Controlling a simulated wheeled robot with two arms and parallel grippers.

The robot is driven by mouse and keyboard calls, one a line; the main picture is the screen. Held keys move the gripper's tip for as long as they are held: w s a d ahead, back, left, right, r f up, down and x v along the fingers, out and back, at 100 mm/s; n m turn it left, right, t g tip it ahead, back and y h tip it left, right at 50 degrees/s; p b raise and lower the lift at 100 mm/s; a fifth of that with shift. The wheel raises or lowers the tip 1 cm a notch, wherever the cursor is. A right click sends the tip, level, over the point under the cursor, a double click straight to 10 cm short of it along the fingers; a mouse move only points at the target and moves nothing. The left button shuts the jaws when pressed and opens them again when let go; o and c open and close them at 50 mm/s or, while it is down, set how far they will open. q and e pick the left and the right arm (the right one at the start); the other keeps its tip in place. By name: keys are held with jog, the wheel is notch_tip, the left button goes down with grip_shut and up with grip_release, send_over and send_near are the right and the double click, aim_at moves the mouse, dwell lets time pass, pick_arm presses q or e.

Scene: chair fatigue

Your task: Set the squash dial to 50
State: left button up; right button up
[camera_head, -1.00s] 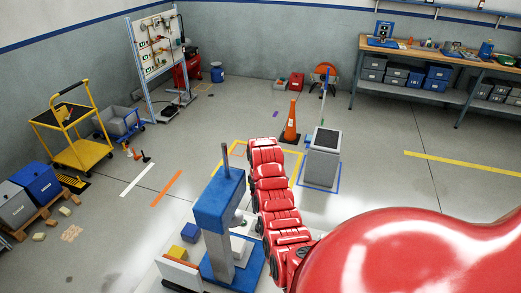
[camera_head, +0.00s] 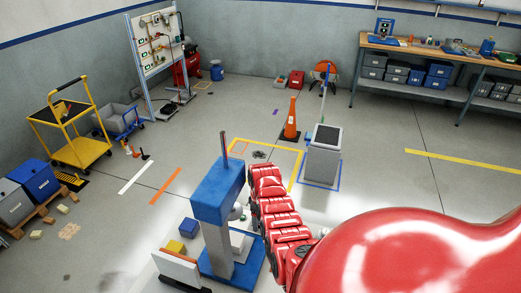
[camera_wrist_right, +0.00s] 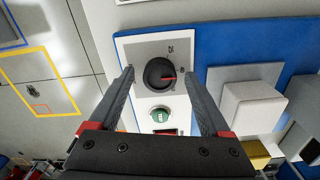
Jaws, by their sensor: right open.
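The squash dial (camera_wrist_right: 158,74) is a round black knob with a red pointer on a pale panel in the right wrist view. The pointer points to the right in that picture. Small marks stand around the knob, too small to read surely. My right gripper (camera_wrist_right: 159,76) is open, with one finger on each side of the knob; I cannot tell whether they touch it. The panel belongs to the blue and grey test machine (camera_head: 217,188) in the head view. There my red right arm reaches beside the machine, and the dial is hidden. My left gripper is not in view.
A green button (camera_wrist_right: 161,114) sits below the dial on the panel. A white block (camera_wrist_right: 252,105) and the blue machine base (camera_wrist_right: 240,38) are to the right. A yellow block (camera_head: 189,227) stands beside the machine.

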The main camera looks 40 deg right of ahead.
jog(key=shift+c, duration=0.3)
grip_shut()
jog(key=shift+f, duration=0.1)
